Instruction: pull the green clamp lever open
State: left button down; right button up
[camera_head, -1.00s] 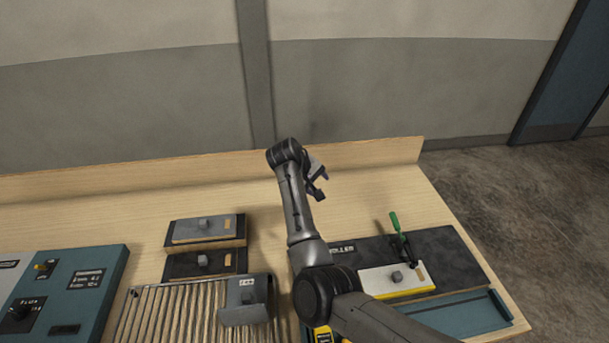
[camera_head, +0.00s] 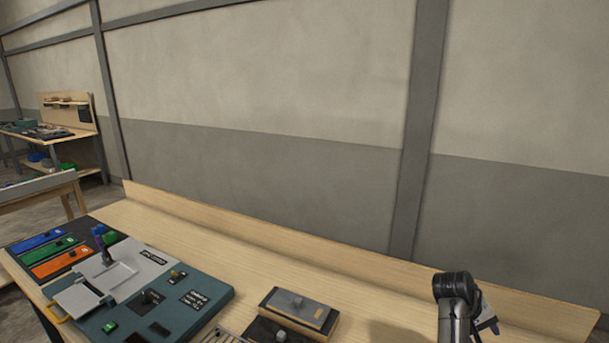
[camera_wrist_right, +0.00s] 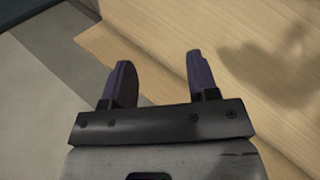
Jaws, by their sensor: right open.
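The green clamp lever is outside both current views. My right gripper (camera_head: 487,322) is at the lower right of the head view, above the back of the wooden bench, with only part of it showing. In the right wrist view its two dark purple fingers (camera_wrist_right: 158,62) are spread apart with nothing between them. They are over bare wood near the bench's edge. My left gripper is not in view.
The wooden bench (camera_head: 375,291) is clear along its back. A block with a grey plate (camera_head: 299,306) lies left of my right arm.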

jog(key=w+a+r+m+t+y, duration=0.25)
jog(key=r+m+t, duration=0.4)
jog(key=r, duration=0.85)
jog(key=s+a+r+n+t, duration=0.3)
jog(key=s+a+t, duration=0.2)
jog(key=a+t, duration=0.15)
jog(key=s+a+f+n+y, duration=0.4)
jog(key=s+a+f+n, duration=0.1)
jog(key=s+a+f, duration=0.9)
jog(key=s+a+f+n+g, duration=0.2)
jog(key=s+f+g, duration=0.6)
jog(key=s+f, duration=1.45)
pick_arm(q)
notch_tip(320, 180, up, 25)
jog(key=p, duration=2.4)
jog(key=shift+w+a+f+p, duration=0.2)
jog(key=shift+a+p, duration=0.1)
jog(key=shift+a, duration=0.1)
pick_arm(e)
notch_tip(320, 180, up, 25)
jog(key=s, duration=0.1)
jog(key=shift+s+f, duration=0.2)
jog(key=shift+s, duration=0.1)
